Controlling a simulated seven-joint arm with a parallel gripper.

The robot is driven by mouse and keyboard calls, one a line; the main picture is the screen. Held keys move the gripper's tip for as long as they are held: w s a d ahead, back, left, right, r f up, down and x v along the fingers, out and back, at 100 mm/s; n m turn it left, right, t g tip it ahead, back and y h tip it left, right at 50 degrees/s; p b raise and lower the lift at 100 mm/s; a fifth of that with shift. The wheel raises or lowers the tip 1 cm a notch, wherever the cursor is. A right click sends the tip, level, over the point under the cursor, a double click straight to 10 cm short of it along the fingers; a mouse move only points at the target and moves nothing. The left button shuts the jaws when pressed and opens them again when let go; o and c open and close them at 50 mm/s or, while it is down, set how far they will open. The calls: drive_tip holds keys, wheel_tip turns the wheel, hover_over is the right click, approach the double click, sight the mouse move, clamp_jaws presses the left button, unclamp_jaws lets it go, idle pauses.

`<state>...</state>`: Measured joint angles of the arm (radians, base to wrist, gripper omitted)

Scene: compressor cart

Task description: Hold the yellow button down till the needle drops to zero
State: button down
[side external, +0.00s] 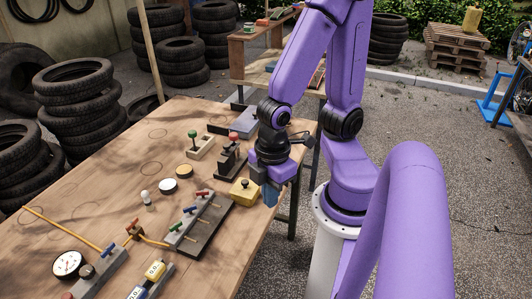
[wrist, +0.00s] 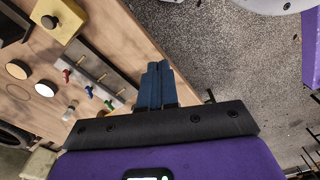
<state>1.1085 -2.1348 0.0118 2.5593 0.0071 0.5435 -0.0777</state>
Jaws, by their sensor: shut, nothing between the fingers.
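A yellow box (side external: 243,191) with a small dark knob on top sits near the table's right edge. It also shows in the wrist view (wrist: 68,14) at the upper left. I see no separate yellow button for certain. My gripper (side external: 270,196) has its blue fingers pressed together and empty, pointing down just right of the box. In the wrist view the closed fingers (wrist: 156,84) lie over the table's edge, apart from the box and its knob. A round white gauge (side external: 68,264) stands at the table's front left; its needle reading is too small to tell.
A rail with red, blue and green levers (side external: 187,220) lies left of the box. Two round discs (side external: 176,178), a red-knobbed block (side external: 230,158) and a green-knobbed block (side external: 200,146) stand nearby. A yellow hose (side external: 62,228) crosses the table's left side.

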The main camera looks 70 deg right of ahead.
wheel_tip(320, 180, up, 7)
idle(0.7)
idle(0.5)
idle(0.5)
drive_tip(key=w+d+f+m, duration=0.3)
drive_tip(key=w+d+m, duration=0.2)
drive_tip(key=w, duration=0.2)
drive_tip(key=w+d+f+m, duration=0.2)
drive_tip(key=w+d+m, duration=0.2)
drive_tip(key=w, duration=0.3)
drive_tip(key=w+d+f+m, duration=0.1)
drive_tip(key=d+f+m, duration=0.35)
drive_tip(key=d, duration=0.55)
drive_tip(key=d+f+m, duration=0.4)
drive_tip(key=d+m, duration=0.1)
drive_tip(key=d, duration=0.5)
drive_tip(key=shift+a+f, duration=0.15)
drive_tip(key=shift+f, duration=1.25)
drive_tip(key=shift+a+f, duration=0.15)
drive_tip(key=shift+f, duration=1.2)
